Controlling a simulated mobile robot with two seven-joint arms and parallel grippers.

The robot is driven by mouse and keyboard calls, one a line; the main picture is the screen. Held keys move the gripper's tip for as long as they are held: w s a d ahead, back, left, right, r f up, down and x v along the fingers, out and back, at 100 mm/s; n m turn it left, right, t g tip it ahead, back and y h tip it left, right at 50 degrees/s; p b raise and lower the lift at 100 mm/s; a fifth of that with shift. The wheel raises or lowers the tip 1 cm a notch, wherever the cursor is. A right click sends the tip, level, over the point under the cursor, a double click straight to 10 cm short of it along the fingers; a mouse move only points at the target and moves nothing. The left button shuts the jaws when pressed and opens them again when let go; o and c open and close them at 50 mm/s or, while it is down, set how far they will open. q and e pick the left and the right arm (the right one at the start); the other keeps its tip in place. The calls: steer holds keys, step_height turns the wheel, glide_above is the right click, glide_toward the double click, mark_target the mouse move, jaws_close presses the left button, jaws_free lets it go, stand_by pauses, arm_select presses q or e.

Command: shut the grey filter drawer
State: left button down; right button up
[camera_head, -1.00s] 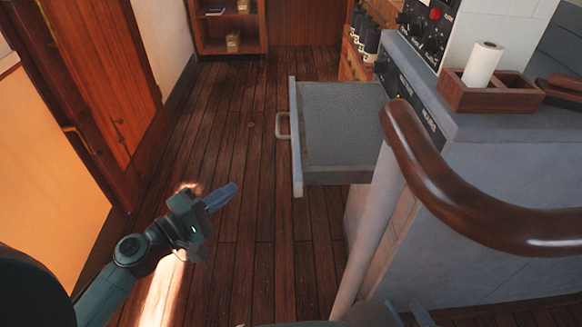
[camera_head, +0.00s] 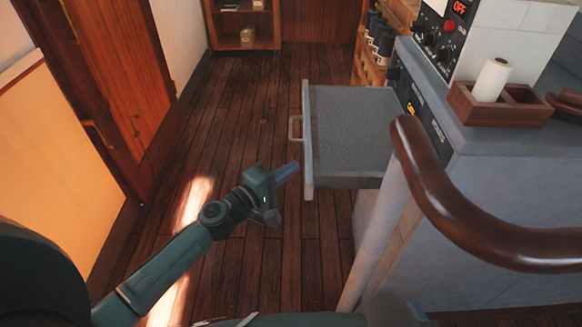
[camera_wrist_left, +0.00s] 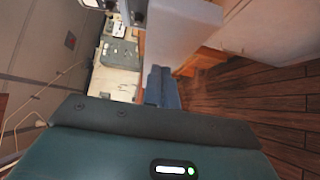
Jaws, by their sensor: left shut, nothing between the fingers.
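The grey filter drawer (camera_head: 350,130) stands pulled out of the grey console, its front panel (camera_head: 308,140) facing left with a pale handle (camera_head: 295,128) on it. The drawer looks empty. My left gripper (camera_head: 290,171) is shut and empty. In the head view its tip is just left of the near end of the drawer front, below the handle; I cannot tell whether they touch. The shut fingers also show in the left wrist view (camera_wrist_left: 161,88). My right gripper is not clearly visible.
A brown curved handrail (camera_head: 470,230) on a pale post stands right of the drawer, in front of the console (camera_head: 510,190). A wooden box with a white roll (camera_head: 491,80) sits on the console. The wooden floor (camera_head: 240,110) left of the drawer is clear.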

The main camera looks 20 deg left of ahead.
mark_target(353, 173)
arm_select(q)
steer(key=shift+w+d, duration=0.1)
steer(key=shift+d, duration=0.3)
steer(key=shift+d, duration=0.1)
steer(key=w+d, duration=0.1)
steer(key=d, duration=0.3)
steer(key=w+d, duration=0.1)
steer(key=d, duration=0.4)
steer(key=w+d, duration=0.1)
steer(key=d, duration=0.3)
steer(key=shift+w+d, duration=0.15)
steer(key=shift+w, duration=0.25)
